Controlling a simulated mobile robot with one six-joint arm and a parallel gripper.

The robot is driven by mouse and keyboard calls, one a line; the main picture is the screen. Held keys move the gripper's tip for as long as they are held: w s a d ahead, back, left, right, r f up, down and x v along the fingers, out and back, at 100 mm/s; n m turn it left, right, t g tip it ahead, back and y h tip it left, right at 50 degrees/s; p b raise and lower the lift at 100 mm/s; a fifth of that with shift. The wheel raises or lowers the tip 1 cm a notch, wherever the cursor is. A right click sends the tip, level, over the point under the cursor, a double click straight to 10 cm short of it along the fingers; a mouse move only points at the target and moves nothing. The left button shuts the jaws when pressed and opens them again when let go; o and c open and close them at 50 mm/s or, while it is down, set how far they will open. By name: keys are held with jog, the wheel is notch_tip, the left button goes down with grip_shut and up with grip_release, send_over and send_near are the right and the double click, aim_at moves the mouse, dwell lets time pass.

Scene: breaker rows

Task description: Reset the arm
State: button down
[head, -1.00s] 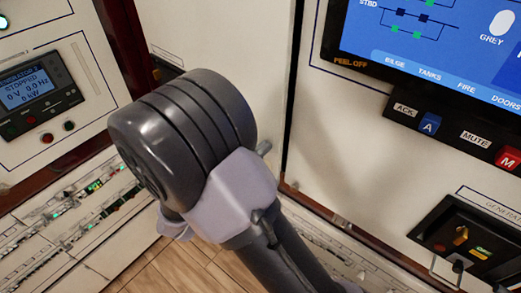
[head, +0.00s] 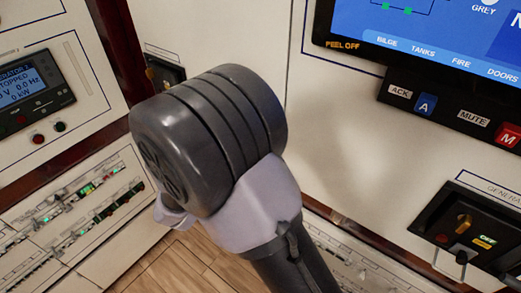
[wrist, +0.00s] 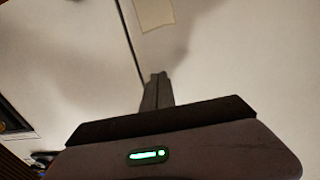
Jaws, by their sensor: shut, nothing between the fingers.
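My arm fills the middle of the head view, with its dark rounded joint and pale grey link in front of the cabinets. My gripper (wrist: 157,82) shows in the wrist view, its two fingers together and nothing between them. The fingers point toward a pale cabinet panel (wrist: 230,60) with a dark vertical seam. My gripper's fingers do not show in the head view.
A screen (head: 430,40) stands at the upper right, above the ACK and MUTE buttons (head: 450,108). A generator switch panel (head: 470,230) is at the lower right. A generator display (head: 25,88) and breaker rows (head: 85,205) are at the left. Wooden floor (head: 175,268) shows below.

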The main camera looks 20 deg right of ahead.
jog(key=s+p+v, duration=0.1)
jog(key=p+v, duration=0.1)
jog(key=v, duration=1.1)
jog(key=s+d+r+g+y, duration=0.1)
jog(key=s+d+g+y, duration=0.2)
jog(key=s+d+g, duration=0.65)
jog(key=s+d+f+n+y, duration=0.2)
jog(key=s+n+y, duration=0.2)
jog(key=s+y, duration=0.35)
jog(key=w+a+r+n+t+y, duration=0.1)
jog(key=a+r+n+t+y, duration=0.2)
jog(key=a+r+t+y, duration=0.2)
jog(key=shift+a+r+t+y, duration=0.35)
jog(key=shift+a+r+y, duration=0.1)
jog(key=shift+a+y, duration=0.4)
